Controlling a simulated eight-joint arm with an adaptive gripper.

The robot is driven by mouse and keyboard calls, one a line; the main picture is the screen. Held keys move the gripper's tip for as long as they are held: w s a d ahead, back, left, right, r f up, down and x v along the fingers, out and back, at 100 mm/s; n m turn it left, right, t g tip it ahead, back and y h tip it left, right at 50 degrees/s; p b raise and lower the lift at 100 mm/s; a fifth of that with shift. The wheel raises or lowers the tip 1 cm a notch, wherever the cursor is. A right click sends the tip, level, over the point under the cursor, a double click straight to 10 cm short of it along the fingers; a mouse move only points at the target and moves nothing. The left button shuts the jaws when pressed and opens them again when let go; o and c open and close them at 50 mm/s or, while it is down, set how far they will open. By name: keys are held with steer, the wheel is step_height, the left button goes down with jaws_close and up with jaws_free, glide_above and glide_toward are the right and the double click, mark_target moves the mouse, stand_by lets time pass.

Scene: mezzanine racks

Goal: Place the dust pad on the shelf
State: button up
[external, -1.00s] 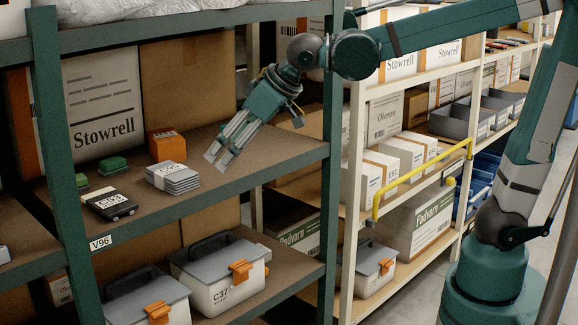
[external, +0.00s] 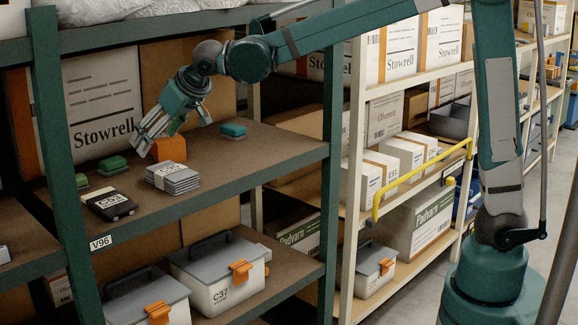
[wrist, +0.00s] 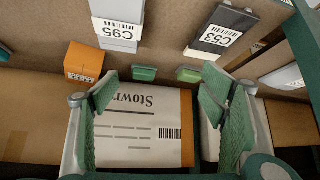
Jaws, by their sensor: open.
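Several small pads lie on the middle shelf board (external: 215,178). A teal pad (external: 233,130) lies alone toward the right end, flat on the shelf. Two green pads, one (external: 113,164) larger in view and one (external: 82,181) partly behind the post, lie at the left; green pads also show in the wrist view (wrist: 144,74) and (wrist: 189,74). Which is the dust pad I cannot tell. My gripper (external: 143,143) is open and empty, above the shelf near the orange box. The wrist view shows its fingers (wrist: 160,92) spread, with nothing between them.
An orange box (external: 169,149), a grey stack labelled C95 (external: 173,178) and a black case labelled C53 (external: 109,204) stand on the shelf. A large Stowrell carton (external: 102,105) stands at the back. A green post (external: 62,150) and upper shelf edge bound the space. The shelf's right front is free.

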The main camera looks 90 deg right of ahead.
mark_target(114, 160)
steer(key=w+d+f, duration=0.2)
steer(key=w+d, duration=0.2)
steer(key=w+d+f+m+h, duration=0.1)
steer(key=w+d+f, duration=0.2)
steer(key=w+d, duration=0.2)
steer(key=w+d+f+m, duration=0.1)
steer(key=w+d+f, duration=0.2)
steer(key=w+d, duration=0.2)
steer(key=shift+w+d+f+h, duration=0.1)
steer(key=shift+w+d+h, duration=0.1)
steer(key=shift+h, duration=0.2)
steer(key=shift+w+d+f, duration=0.2)
steer(key=shift+w+d, duration=0.05)
steer(key=shift+d, duration=0.1)
steer(key=shift+x, duration=1.3)
steer(key=shift+w+f, duration=0.1)
steer(key=shift+p+x, duration=0.35)
steer(key=shift+x, duration=2.15)
